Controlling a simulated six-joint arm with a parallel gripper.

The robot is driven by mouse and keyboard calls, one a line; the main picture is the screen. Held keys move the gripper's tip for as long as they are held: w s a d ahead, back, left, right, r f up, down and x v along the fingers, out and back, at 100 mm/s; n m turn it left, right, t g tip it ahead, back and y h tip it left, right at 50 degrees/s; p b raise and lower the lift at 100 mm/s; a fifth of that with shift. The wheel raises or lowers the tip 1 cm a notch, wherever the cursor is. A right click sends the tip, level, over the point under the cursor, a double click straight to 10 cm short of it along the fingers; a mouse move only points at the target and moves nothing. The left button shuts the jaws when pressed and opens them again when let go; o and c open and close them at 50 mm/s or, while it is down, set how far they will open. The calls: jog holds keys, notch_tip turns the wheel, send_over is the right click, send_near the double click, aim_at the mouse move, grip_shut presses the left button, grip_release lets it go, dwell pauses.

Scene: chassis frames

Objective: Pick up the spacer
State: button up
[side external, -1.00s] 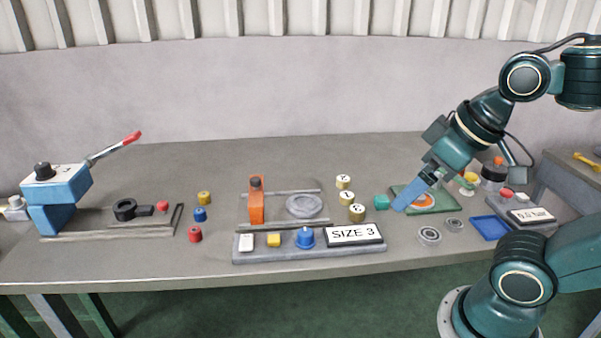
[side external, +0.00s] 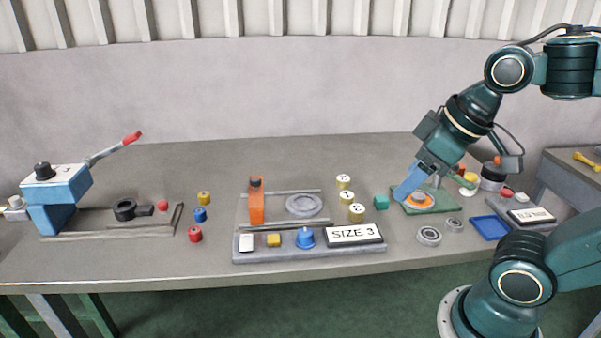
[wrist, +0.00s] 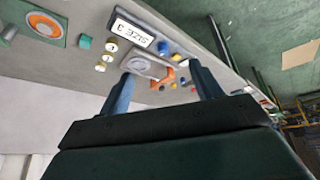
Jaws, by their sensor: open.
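Several pale yellow numbered cylinders, likely the spacers, stand in a slanting row right of the middle of the bench: a back one (side external: 344,182), a middle one (side external: 347,197) and a front one (side external: 357,213). In the wrist view they show at the upper left, such as the middle one (wrist: 107,57). Which is the task's spacer I cannot tell for sure. A sign (side external: 354,234) reads "SIZE 3". My gripper (side external: 404,193) is open and empty, tilted above the green plate, right of the cylinders. Its blue fingers stand apart in the wrist view (wrist: 162,72).
A teal block (side external: 381,202) stands between the cylinders and the green plate (side external: 445,205) with an orange ring. Metal rings (side external: 429,236) and a blue tray (side external: 490,228) lie to the right. An orange-clamp fixture (side external: 256,203) is left. The bench behind the cylinders is clear.

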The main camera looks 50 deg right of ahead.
jog(key=w+d+n+g, duration=0.2)
jog(key=w+d+n, duration=0.1)
jog(key=w+n, duration=0.25)
jog(key=n+g, duration=0.3)
jog(key=n, duration=1)
send_over(357, 208)
notch_tip(357, 208, down, 12)
jog(key=shift+s, duration=0.15)
jog(key=shift+f, duration=0.1)
jog(key=shift+f, duration=4.15)
jog(key=shift+a+f, duration=0.1)
jog(key=shift+f, duration=2.5)
